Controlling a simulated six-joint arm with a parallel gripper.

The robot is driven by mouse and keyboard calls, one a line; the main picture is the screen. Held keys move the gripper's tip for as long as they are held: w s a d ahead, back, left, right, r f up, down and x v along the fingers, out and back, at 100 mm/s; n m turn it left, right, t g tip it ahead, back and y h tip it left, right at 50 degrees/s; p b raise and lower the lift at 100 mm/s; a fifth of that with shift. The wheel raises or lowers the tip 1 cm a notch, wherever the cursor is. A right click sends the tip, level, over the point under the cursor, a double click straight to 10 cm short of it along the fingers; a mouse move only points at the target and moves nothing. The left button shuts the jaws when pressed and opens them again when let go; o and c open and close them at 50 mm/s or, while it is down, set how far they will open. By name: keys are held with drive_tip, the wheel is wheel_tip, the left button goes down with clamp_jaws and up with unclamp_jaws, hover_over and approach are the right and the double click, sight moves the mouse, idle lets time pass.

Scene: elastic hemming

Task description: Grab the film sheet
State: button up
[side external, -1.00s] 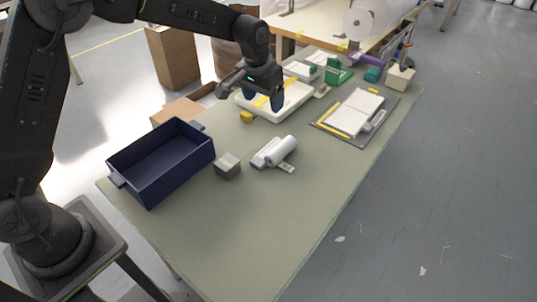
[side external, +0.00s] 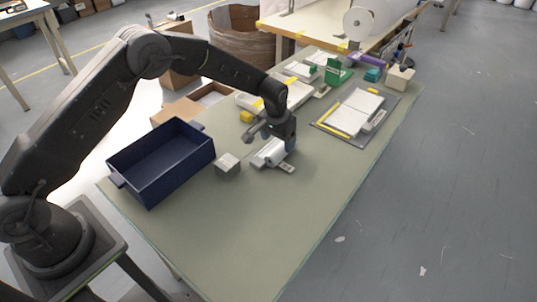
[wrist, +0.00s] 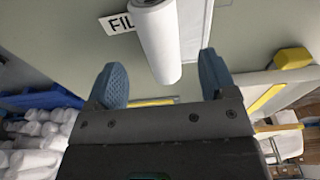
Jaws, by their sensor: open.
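The film sheet is a white roll with a flat white part beside it. It lies on the green table, partly hidden by my gripper in the side view, where its flat end (side external: 261,158) shows. In the wrist view the film sheet (wrist: 160,40) runs down between my fingers, with a "FIL" label (wrist: 118,23) beside it, cut off by the roll. My gripper (side external: 271,143) is above it in the side view.
A grey board (side external: 334,133) lies right. The front of the table is clear.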

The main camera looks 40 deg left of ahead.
sight(278, 149)
wheel_tip(278, 149, down, 5)
drive_tip(key=shift+w+f, duration=0.1)
drive_tip(key=shift+w, duration=0.05)
drive_tip(key=c, duration=1.2)
drive_tip(key=shift+o, duration=0.2)
drive_tip(key=shift+r, duration=0.2)
